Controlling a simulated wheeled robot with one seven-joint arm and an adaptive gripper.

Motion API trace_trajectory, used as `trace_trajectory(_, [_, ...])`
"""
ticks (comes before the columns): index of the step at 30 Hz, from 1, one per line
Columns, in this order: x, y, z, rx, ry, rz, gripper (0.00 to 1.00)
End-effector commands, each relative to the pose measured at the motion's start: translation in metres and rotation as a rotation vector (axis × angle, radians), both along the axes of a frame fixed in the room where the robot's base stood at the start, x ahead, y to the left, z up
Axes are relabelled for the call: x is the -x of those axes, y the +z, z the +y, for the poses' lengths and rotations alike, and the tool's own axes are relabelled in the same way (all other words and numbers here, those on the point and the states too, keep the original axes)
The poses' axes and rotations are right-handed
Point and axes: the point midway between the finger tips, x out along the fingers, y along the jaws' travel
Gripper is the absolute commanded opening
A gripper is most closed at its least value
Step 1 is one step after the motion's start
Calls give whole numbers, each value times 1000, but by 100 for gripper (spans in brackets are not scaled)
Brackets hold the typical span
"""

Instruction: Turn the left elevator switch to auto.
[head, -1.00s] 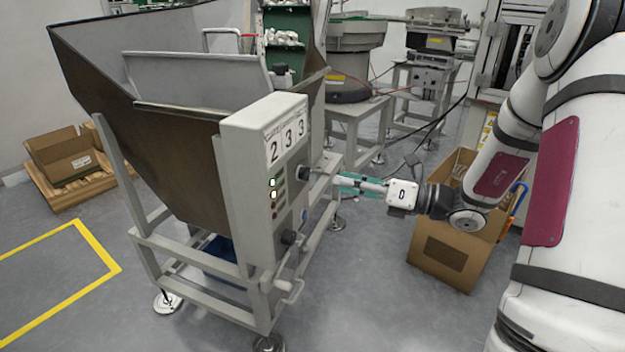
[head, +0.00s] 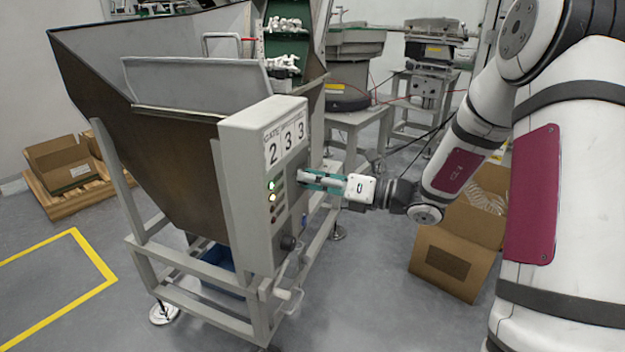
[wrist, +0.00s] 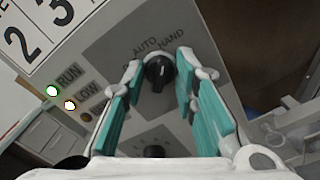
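A black rotary switch (wrist: 160,72) sits on the grey panel in the wrist view. The labels AUTO and HAND are printed above it, HAND to the right. Its pointer seems to point roughly up, toward AUTO, but I cannot tell its exact setting. My gripper (wrist: 163,82) is open, with one teal-padded finger on each side of the switch and gaps between. In the head view my gripper (head: 304,180) reaches the right face of the control box (head: 243,190), and the switch is hidden there. A second black knob (wrist: 153,151) shows lower on the panel.
RUN and LOW lamps (wrist: 53,91) are lit left of the fingers. Another black knob (head: 288,242) sits low on the box. The hopper (head: 165,150) stands behind the box on a grey frame. A cardboard box (head: 455,255) is on the floor below my arm.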

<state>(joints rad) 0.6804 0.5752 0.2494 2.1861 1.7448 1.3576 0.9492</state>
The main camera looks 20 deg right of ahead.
Motion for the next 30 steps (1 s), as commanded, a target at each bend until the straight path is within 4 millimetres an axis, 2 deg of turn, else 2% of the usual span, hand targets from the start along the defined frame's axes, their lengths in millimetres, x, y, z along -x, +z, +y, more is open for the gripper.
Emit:
trace_trajectory(1, [0,0,0,0,0,0,8])
trace_trajectory(2, [0,0,0,0,0,0,1])
trace_trajectory(3, [0,0,0,0,0,0,0])
trace_trajectory(17, [0,0,0,61,0,-71,0])
trace_trajectory(30, [1,-1,-1,293,-1,-339,0])
